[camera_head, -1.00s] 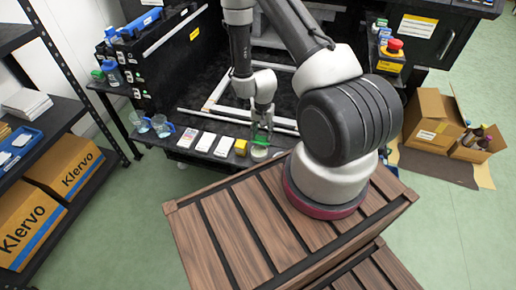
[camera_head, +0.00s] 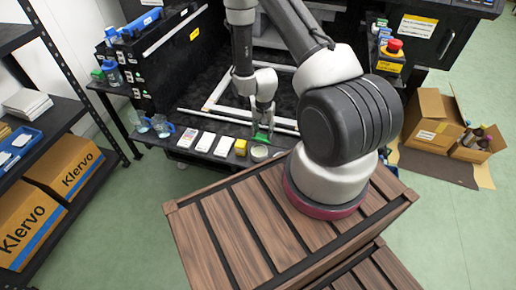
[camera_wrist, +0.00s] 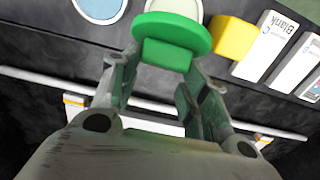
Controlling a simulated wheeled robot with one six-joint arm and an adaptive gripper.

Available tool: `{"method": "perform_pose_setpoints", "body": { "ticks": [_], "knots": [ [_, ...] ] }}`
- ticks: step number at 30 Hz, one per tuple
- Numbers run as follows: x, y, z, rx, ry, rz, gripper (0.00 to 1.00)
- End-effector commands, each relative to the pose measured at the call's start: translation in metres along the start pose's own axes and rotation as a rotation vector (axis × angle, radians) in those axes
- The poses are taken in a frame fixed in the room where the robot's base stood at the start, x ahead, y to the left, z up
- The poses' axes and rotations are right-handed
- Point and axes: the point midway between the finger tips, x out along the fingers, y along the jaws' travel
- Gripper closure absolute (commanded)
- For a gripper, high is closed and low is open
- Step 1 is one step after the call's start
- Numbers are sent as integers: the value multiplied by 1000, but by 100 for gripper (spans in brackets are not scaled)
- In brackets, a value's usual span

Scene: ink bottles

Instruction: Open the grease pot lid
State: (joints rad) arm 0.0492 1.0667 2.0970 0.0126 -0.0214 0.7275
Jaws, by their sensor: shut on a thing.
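The green lid (camera_wrist: 172,34), a round disc with a block-shaped tab, is in the wrist view. My gripper (camera_wrist: 158,78) is shut on its tab, with one finger on each side. It also shows in the head view as a small green patch (camera_head: 262,138) at my gripper (camera_head: 264,128). A pale round pot (camera_head: 259,154) stands on the bench just in front of the lid in the head view. In the wrist view a white round body (camera_wrist: 175,7) shows behind the lid, partly hidden by it. The lid's tilt is hard to tell.
A yellow block (camera_head: 240,147) stands just left of the pot, with white cards (camera_head: 205,142) further left. A white frame (camera_head: 215,93) lies behind on the dark bench (camera_head: 190,120). Another pale round thing (camera_wrist: 100,8) shows in the wrist view.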

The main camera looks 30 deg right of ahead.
Motion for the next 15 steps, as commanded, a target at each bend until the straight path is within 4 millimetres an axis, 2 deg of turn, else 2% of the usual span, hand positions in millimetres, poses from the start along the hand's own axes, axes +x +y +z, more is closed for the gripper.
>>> {"method": "perform_pose_setpoints", "body": {
  "ticks": [15],
  "knots": [
    [3,0,-7,0,2,-2,65]
  ]
}}
